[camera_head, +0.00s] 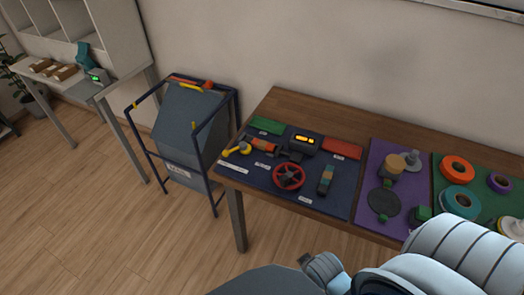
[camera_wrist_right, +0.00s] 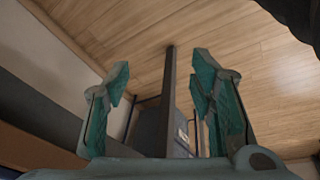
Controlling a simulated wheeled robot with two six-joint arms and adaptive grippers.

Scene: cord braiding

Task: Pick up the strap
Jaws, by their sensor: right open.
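I cannot make out a strap for certain in either view. In the head view the work table (camera_head: 292,103) stands at the right, with small items lying on its navy mat (camera_head: 264,179), purple mat (camera_head: 376,157) and green mat. My right gripper (camera_wrist_right: 162,76) shows in the wrist view with its two teal fingers spread apart and nothing between them. It faces the wooden floor, a dark post and the grey-blue bin. My left gripper is in neither view.
The navy mat holds a red handwheel (camera_head: 288,176), a lit display box (camera_head: 304,143) and a striped block (camera_head: 326,179). Tape rolls (camera_head: 457,169) lie at the right. A framed bin (camera_head: 188,122) stands left of the table. Floor between bin and side desk (camera_head: 83,91) is clear.

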